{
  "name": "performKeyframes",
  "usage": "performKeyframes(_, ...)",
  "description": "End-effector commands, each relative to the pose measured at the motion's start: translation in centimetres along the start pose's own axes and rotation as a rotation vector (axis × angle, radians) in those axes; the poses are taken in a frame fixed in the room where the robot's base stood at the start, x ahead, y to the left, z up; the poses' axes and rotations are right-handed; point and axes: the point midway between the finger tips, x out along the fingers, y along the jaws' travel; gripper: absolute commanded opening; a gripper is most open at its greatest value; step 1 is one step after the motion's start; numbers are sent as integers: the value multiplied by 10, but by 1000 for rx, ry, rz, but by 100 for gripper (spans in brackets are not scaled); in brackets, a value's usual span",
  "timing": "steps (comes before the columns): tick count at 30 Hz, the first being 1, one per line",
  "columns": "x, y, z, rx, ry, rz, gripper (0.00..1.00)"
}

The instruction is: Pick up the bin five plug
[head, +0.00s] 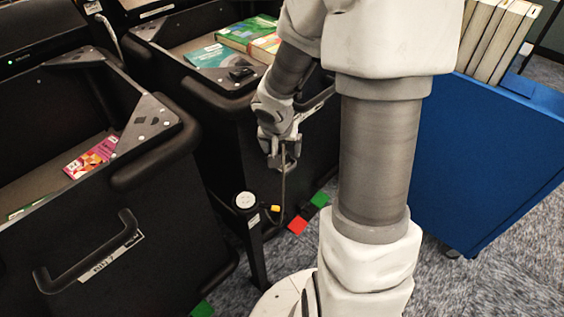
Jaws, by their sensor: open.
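My gripper (283,163) is in the middle of the head view, pointing down, beside the front of a black book bin. Its fingers are open. A dark cable (282,198) runs from near the fingertips down to a short black post (254,245) with a round, light-coloured top. A small yellow piece (274,208) shows beside the post top, close to the cable; it may be part of the plug. I cannot make out the plug clearly, nor tell whether the fingers touch the cable.
A black bin (130,235) with a handle stands at left, holding a pink book (92,157). The middle bin (215,125) holds several books. A blue cart (470,165) with books stands at right. Red, black and green floor markers (298,226) lie by the post.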

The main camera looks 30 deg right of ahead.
Motion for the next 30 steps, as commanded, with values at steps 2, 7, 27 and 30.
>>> performKeyframes(2,18,1,2,1,-2,1,85)
performKeyframes(7,34,1,1,2,-1,1,85)
performKeyframes(27,34,1,0,0,0,1,13)
performKeyframes(30,34,1,0,1,0,1,0)
